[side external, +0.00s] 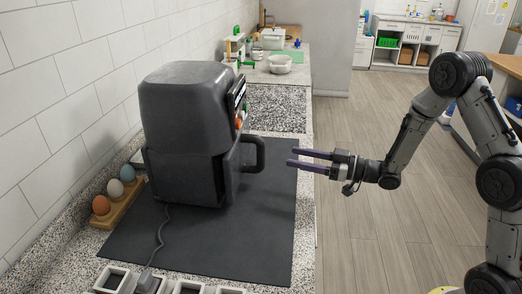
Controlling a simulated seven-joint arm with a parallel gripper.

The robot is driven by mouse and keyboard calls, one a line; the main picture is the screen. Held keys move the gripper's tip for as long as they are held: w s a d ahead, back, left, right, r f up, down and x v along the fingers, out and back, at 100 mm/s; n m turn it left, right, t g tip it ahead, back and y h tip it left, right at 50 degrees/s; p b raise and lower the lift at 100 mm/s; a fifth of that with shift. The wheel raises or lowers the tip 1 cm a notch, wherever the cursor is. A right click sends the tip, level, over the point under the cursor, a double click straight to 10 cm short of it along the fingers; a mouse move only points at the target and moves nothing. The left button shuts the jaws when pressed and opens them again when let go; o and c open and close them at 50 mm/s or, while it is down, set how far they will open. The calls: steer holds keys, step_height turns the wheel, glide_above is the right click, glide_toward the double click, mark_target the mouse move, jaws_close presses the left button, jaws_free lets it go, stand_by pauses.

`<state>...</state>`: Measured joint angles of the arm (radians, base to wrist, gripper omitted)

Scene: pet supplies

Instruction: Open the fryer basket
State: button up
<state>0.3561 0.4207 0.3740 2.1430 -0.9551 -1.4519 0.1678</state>
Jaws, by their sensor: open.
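A dark grey air fryer (185,120) stands upright on a black mat on the counter. Its fryer basket (226,172) sits in the lower front and looks closed. The basket handle (259,154) sticks out to the right. My gripper (290,158) is open and empty, with its two purple fingers pointing left at the handle. The fingertips are a little to the right of the handle and appear apart from it. The inside of the basket is hidden.
The black mat (255,240) has free room in front of the fryer. An egg holder (122,203) with three eggs stands by the tiled wall. A cord (161,235) runs across the mat. Small square containers (188,287) line the near edge. A white bowl (280,64) stands farther back.

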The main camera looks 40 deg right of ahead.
mark_target(261, 150)
steer(key=x, duration=1.1)
steer(key=shift+s, duration=0.1)
jaws_close()
stand_by(1.1)
